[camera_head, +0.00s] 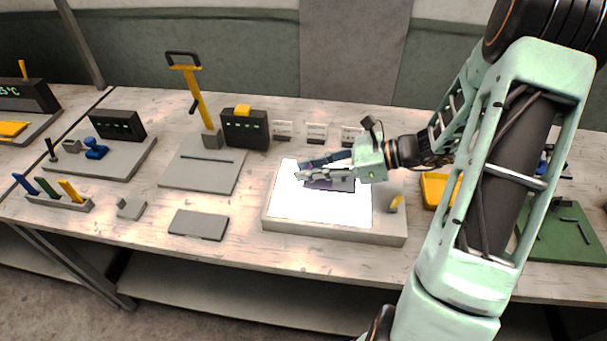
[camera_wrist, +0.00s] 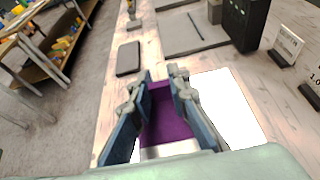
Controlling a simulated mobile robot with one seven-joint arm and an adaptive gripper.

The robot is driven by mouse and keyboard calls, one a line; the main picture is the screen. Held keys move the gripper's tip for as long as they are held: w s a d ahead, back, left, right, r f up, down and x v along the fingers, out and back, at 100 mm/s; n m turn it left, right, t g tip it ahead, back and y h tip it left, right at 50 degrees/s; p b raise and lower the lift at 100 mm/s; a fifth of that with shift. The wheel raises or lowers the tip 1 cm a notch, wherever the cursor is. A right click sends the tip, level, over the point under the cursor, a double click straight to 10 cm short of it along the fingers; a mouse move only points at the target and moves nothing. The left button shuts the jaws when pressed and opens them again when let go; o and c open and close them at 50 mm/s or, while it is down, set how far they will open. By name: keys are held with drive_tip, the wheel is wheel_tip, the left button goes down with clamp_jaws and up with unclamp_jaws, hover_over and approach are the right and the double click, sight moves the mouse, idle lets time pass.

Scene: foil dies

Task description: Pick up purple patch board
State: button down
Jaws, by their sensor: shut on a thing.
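The purple patch board (camera_wrist: 166,122) shows between my gripper's two fingers in the wrist view. In the head view the board (camera_head: 342,185) is dark purple and partly hidden by the fingers, over the bright white panel of a light box (camera_head: 335,236). My gripper (camera_head: 300,174) reaches in from the right. Its fingers (camera_wrist: 160,80) are shut on the board, one along each side. I cannot tell whether the board touches the panel.
A grey slab (camera_head: 198,224) lies left of the light box. Behind it stands a press with a yellow lever (camera_head: 196,95) and a dark box (camera_head: 245,129). Small white cards (camera_head: 317,132) stand behind the light box. A yellow bin (camera_head: 436,189) is to the right.

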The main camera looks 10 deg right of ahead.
drive_tip(key=s+r, duration=0.2)
drive_tip(key=r, duration=0.1)
drive_tip(key=shift+s+d, duration=0.1)
drive_tip(key=shift+d, duration=0.25)
drive_tip(key=s+d+r, duration=0.3)
drive_tip(key=s+r, duration=0.1)
drive_tip(key=s, duration=0.5)
drive_tip(key=m+t+p, duration=0.2)
hover_over(325, 181)
wheel_tip(325, 181, down, 2)
drive_tip(key=shift+f+h, duration=0.2)
drive_tip(key=shift+h, duration=0.1)
drive_tip(key=shift+m+t+h, duration=0.7)
drive_tip(key=shift+m+t, duration=0.1)
drive_tip(key=w+f, duration=0.1)
drive_tip(key=w, duration=0.1)
drive_tip(key=w+f+p, duration=0.1)
drive_tip(key=w, duration=0.1)
drive_tip(key=w+f, duration=0.2)
drive_tip(key=shift+s+d, duration=0.1)
drive_tip(key=shift+d, duration=0.05)
